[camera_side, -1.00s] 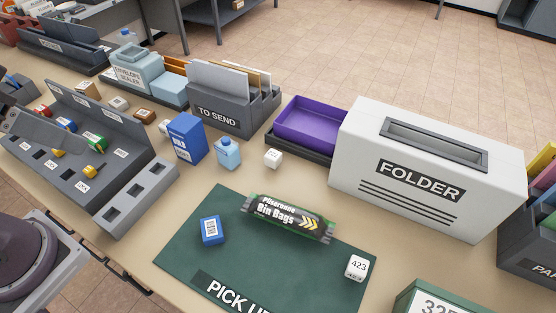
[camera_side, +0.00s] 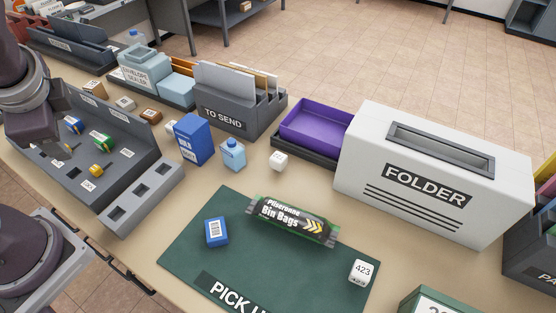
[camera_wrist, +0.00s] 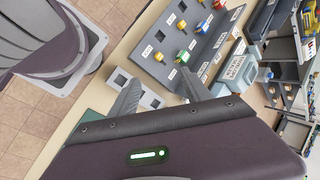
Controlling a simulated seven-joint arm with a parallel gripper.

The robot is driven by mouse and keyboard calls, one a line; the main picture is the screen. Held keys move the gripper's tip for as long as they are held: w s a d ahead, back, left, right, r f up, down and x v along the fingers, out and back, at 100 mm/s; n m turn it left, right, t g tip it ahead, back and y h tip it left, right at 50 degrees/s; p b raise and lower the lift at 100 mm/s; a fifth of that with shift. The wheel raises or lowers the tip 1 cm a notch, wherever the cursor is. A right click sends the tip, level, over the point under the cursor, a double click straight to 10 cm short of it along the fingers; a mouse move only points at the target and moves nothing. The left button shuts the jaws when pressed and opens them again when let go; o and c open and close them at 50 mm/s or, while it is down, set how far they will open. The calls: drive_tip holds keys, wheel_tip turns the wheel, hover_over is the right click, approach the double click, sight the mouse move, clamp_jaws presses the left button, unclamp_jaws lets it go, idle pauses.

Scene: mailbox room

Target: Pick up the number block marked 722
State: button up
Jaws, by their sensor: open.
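No block in view can be read as 722. A white number block (camera_side: 362,272) on the right of the green mat reads 423. A smaller white block (camera_side: 278,161) stands behind the mat near the purple tray; its marking is too small to read. My gripper shows in the wrist view (camera_wrist: 160,92), its two fingers apart and nothing between them, over the edge of the grey slotted board. In the side view my arm's end is at the upper left, over that board and far from both white blocks; its fingertips are hard to make out there.
The green mat (camera_side: 190,258) also holds a black bin-bags roll (camera_side: 292,222) and a blue box (camera_side: 216,231). The slotted board (camera_side: 135,207), a tall blue box (camera_side: 194,140), a light blue bottle (camera_side: 232,155) and the white FOLDER box (camera_side: 360,190) stand around it.

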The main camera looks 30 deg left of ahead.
drive_tip(key=w+a+f+m+t+y, duration=0.1)
drive_tip(key=w+a+m+t+y, duration=0.15)
drive_tip(key=w+m+y, duration=0.5)
drive_tip(key=m+t+h, duration=1)
drive_tip(key=m, duration=0.7)
hover_over(274, 161)
drive_tip(key=s+a, duration=0.4)
drive_tip(key=a, duration=0.4)
drive_tip(key=shift+g+y, duration=0.25)
drive_tip(key=f, duration=1)
drive_tip(key=shift+s+f, duration=0.2)
drive_tip(key=shift+f, duration=0.05)
drive_tip(key=d+f+m+h, duration=0.1)
drive_tip(key=d+f, duration=0.1)
drive_tip(key=d, duration=0.1)
drive_tip(key=d+f+m+h, duration=0.2)
drive_tip(key=s+d+f+m+h, duration=0.1)
drive_tip(key=d+f+m, duration=0.1)
drive_tip(key=d+f, duration=0.1)
drive_tip(key=shift+d+h, duration=0.3)
drive_tip(key=shift+h, duration=0.1)
drive_tip(key=x, duration=0.7)
drive_tip(key=shift+s+a+f, duration=0.1)
drive_tip(key=shift+a+f, duration=0.15)
drive_tip(key=shift+a, duration=0.15)
clamp_jaws()
